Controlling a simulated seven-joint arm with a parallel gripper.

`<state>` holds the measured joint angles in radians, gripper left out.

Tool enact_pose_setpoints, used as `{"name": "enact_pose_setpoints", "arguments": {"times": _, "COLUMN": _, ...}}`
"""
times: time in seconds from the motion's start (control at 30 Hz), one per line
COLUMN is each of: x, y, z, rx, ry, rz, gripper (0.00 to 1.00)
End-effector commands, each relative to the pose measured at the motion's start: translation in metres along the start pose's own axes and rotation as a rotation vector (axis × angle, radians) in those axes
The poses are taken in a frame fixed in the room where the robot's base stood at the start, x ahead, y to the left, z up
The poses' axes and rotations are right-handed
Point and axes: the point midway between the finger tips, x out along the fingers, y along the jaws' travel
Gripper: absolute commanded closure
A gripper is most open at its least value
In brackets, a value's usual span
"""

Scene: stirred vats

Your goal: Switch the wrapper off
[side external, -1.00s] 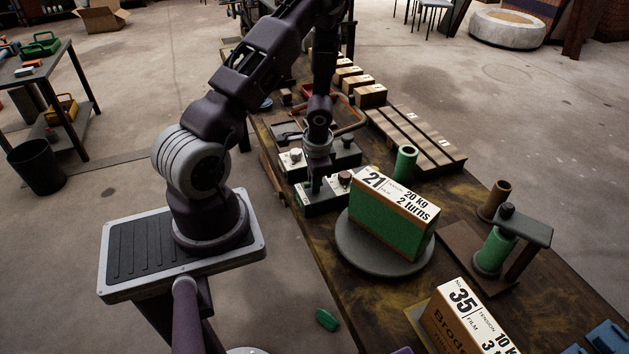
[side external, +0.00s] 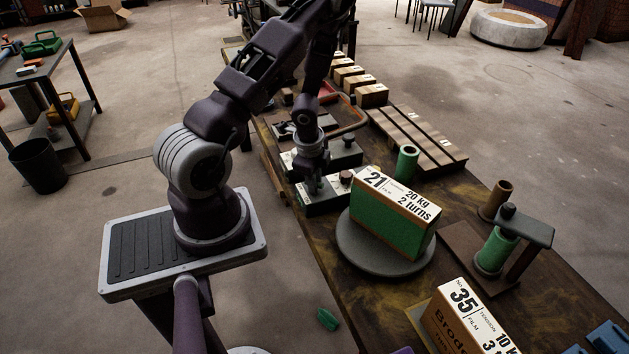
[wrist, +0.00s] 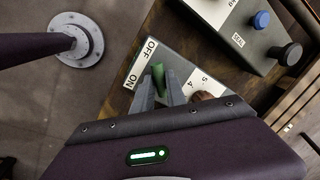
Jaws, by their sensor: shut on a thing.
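The wrapper's grey control box (side external: 325,199) stands on the bench beside the turntable. In the wrist view, its white label (wrist: 141,63) reads OFF at the upper end and ON at the lower end. A green switch lever (wrist: 159,76) is beside that label, between my fingers. My gripper (wrist: 160,88) is shut on the lever; it also shows over the box in the side view (side external: 312,188). A brown knob (wrist: 203,96) sits on the same box next to a number scale. My fingers hide the lever's base, and I cannot tell exactly which position it is in.
A green-wrapped box (side external: 388,220) marked 21 stands on the round turntable (side external: 362,252), close to the control box. A second control box (wrist: 242,32) with a blue button lies behind. A green film roll (side external: 495,250) stands at right.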

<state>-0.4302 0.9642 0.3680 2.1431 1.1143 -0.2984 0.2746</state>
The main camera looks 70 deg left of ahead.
Motion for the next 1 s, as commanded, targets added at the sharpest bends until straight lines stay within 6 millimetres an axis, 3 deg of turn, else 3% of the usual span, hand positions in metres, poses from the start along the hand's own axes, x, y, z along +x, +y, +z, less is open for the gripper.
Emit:
{"name": "enact_pose_setpoints", "arguments": {"times": 0.53, "x": 0.0002, "y": 0.0007, "z": 0.0023, "rx": 0.02, "ry": -0.001, "rz": 0.002, "gripper": 1.0}}
{"name": "enact_pose_setpoints", "arguments": {"times": 0.57, "x": 0.0002, "y": 0.0007, "z": 0.0023, "rx": 0.02, "ry": -0.001, "rz": 0.002, "gripper": 0.79}}
{"name": "enact_pose_setpoints", "arguments": {"times": 0.67, "x": 0.0002, "y": 0.0006, "z": 0.0019, "rx": 0.02, "ry": 0.0, "rz": 0.002, "gripper": 0.62}}
{"name": "enact_pose_setpoints", "arguments": {"times": 1.0, "x": -0.0035, "y": -0.0002, "z": 0.0003, "rx": 0.018, "ry": 0.004, "rz": 0.0, "gripper": 0.62}}
